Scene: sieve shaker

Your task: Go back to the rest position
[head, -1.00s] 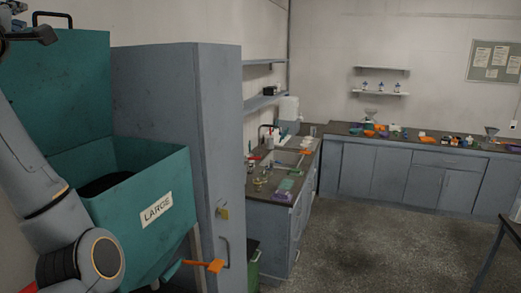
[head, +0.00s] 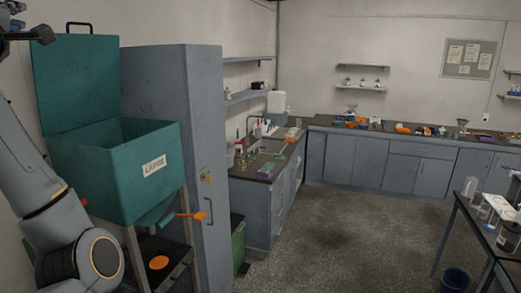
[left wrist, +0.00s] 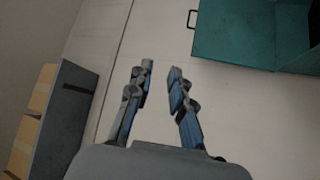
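My left gripper (left wrist: 158,85) shows in the left wrist view with its two fingers apart and nothing between them, in front of a bare pale wall. In the head view only part of the left gripper (head: 14,30) shows, at the upper left edge, beside the raised lid of the teal bin. My left arm comes up along the left edge. My right gripper is in neither view.
The teal bin (head: 115,185) marked with a white label stands open at left, an orange handle (head: 190,216) below it. A grey cabinet (head: 175,130) stands beside it. Counters line the back. A table (head: 478,225) stands at right. The middle floor (head: 350,235) is clear.

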